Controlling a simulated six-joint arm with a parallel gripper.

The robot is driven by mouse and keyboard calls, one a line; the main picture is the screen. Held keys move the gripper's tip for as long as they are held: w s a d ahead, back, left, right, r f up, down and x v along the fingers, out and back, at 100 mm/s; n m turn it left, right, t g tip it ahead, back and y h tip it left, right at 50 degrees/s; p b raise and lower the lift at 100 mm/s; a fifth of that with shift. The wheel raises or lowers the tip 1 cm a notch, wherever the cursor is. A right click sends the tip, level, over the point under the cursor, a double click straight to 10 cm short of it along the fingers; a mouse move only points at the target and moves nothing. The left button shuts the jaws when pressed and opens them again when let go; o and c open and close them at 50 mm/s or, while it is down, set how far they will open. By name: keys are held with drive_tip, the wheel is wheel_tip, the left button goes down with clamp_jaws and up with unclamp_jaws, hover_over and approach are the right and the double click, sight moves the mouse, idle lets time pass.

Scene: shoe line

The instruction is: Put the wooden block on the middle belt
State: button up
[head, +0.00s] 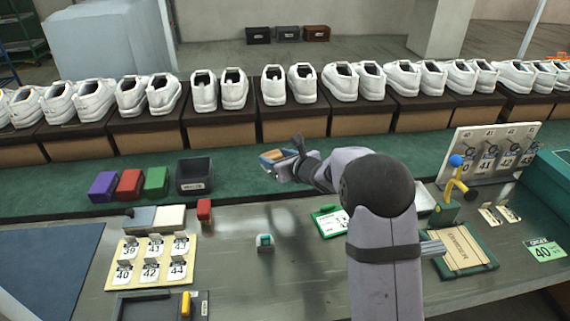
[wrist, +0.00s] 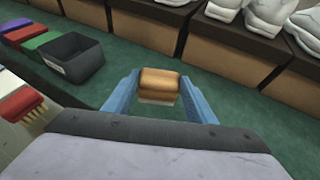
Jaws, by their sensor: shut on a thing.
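The wooden block (head: 272,155) is tan-brown and held between the fingertips of my gripper (head: 280,161). In the wrist view the block (wrist: 160,80) sits between the two blue fingers of my gripper (wrist: 159,92), with a paler layer along its lower edge. The long green belt (head: 330,197) runs across the scene between the metal table and the row of shoe boxes. It also shows in the wrist view (wrist: 235,100), behind and below the block. The block appears over this belt; I cannot tell whether it touches it.
A black open bin (head: 194,187) and purple, red and green blocks (head: 129,184) stand left of my gripper. Boxes bearing white shoes (head: 288,127) line the far side. A sign rack (head: 487,155) stands at the right.

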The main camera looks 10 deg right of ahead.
drive_tip(key=shift+f, duration=2.9)
drive_tip(key=shift+f+b, duration=0.15)
drive_tip(key=shift+b, duration=0.15)
drive_tip(key=o, duration=1.1)
drive_tip(key=shift+r+p, duration=0.2)
drive_tip(key=shift+p, duration=0.1)
drive_tip(key=b+v, duration=0.1)
drive_tip(key=v, duration=1.1)
drive_tip(key=shift+d+f+b, duration=0.1)
drive_tip(key=shift+b, duration=0.2)
